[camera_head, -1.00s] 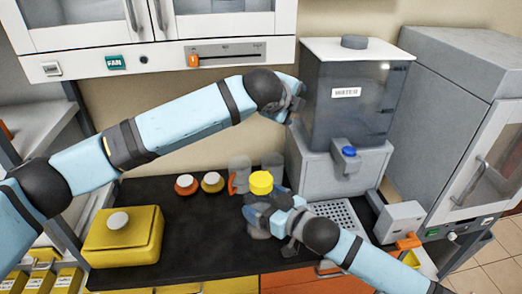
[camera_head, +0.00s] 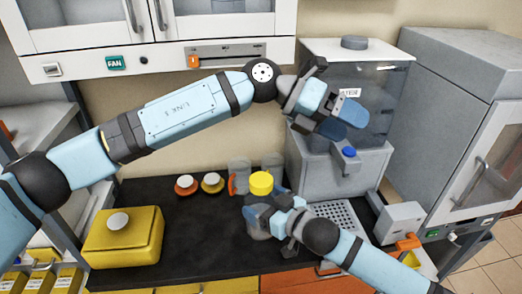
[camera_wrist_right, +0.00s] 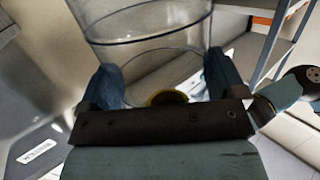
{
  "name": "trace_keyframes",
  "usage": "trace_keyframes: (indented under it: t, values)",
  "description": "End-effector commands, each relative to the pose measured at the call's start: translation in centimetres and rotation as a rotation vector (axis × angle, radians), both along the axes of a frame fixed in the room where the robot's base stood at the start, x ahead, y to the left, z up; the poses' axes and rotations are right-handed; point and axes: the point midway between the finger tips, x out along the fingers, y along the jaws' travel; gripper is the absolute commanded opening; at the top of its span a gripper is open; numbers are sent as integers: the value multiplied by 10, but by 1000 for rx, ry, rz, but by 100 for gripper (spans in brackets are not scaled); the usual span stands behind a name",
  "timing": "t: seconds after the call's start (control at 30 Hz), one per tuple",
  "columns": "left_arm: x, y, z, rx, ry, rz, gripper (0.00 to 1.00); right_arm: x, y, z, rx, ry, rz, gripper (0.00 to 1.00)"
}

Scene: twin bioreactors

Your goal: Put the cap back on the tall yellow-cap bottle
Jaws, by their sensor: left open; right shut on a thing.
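A yellow cap (camera_head: 261,183) shows above my right gripper (camera_head: 262,207), at the middle of the counter; I cannot tell whether it is seated on a bottle. My right gripper is shut on a clear bottle (camera_head: 257,229). In the right wrist view the clear bottle (camera_wrist_right: 150,28) stands between the blue fingers, with a round yellow edge (camera_wrist_right: 168,97) low between them. My left gripper (camera_head: 346,121) is open, raised in front of the water tank, and appears empty. Its fingers point to the right and slightly down.
The water tank (camera_head: 312,80) with a blue-button tap stands behind. A yellow container (camera_head: 140,252) stands left. The dark counter between is clear.

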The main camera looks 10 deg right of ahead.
Motion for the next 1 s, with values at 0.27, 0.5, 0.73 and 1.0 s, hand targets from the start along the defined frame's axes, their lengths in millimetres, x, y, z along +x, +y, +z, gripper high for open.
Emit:
trace_keyframes:
  t: [0.27, 0.5, 0.73, 1.0]
  values:
    - [20, 65, -74, 637, -187, 10, 77, 0, 0, 2, 1, -3, 1, 23]
    - [50, 121, -92, 1037, -283, 176, 77, 0, 0, 2, 1, -3, 0, 23]
    - [59, 139, -93, 1157, -307, 249, 77, 0, 0, 2, 1, -3, 0, 23]
    - [59, 139, -93, 1158, -307, 249, 77, 0, 0, 2, 1, -3, 0, 23]
